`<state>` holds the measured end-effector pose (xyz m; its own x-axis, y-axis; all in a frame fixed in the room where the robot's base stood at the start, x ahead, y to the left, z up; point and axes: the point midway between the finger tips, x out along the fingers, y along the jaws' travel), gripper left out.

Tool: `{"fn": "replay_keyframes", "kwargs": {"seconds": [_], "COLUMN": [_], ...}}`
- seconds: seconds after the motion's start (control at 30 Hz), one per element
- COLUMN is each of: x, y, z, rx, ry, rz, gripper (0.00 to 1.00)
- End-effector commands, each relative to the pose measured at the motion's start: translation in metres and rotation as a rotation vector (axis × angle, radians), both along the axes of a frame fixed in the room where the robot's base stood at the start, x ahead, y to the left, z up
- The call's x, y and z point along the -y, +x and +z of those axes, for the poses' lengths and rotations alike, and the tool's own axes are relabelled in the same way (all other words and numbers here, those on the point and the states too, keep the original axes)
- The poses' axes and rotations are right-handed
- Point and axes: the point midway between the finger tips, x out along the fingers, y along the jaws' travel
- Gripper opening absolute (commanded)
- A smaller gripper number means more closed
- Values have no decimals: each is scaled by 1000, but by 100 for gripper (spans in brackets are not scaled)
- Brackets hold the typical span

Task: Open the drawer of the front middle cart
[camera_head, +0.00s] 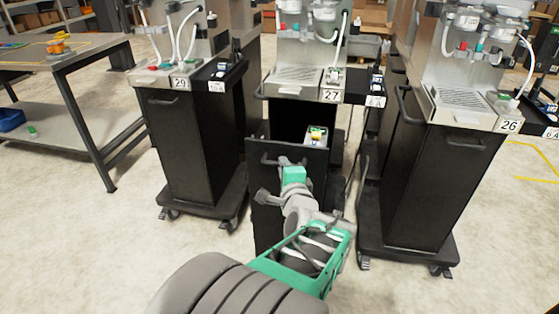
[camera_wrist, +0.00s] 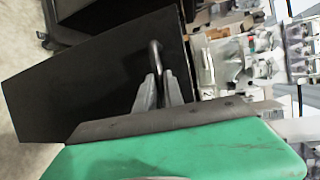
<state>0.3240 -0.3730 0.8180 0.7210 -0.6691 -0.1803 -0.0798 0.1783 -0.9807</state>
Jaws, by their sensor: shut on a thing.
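The front middle cart (camera_head: 292,85), labelled 27, stands between two similar carts. Its black drawer (camera_head: 268,208) is pulled out toward me, and an item with yellow and white parts shows behind the top of its front. My gripper (camera_head: 283,163) is at the drawer's handle near the top of the front panel. In the wrist view my gripper (camera_wrist: 158,88) has its grey fingers closed around the bar handle (camera_wrist: 156,58). The drawer front (camera_wrist: 90,80) fills the left of that view. My arm hides the lower right of the drawer in the head view.
Cart 29 (camera_head: 178,130) stands to the left and cart 26 (camera_head: 420,180) to the right, both with shut fronts. A grey workbench (camera_head: 85,62) stands at the far left. The floor in front of the left cart is clear.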

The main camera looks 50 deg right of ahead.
Motion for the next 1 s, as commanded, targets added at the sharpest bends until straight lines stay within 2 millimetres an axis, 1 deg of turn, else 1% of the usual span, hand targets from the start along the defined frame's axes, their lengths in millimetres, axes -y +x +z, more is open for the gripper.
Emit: {"fn": "replay_keyframes", "kwargs": {"seconds": [0.1,0.5,0.53,0.77,1.0], "x": [-1,-1,-1,-1,-2], "y": [-5,-6,-6,-5,-6], "z": [-1,-1,-1,-1,0], "rx": [-3,-3,-3,-1,-1], "ry": [0,0,0,0,-1], "rz": [-12,-14,-14,-12,-12], "gripper": [0,0,15,34,34]}}
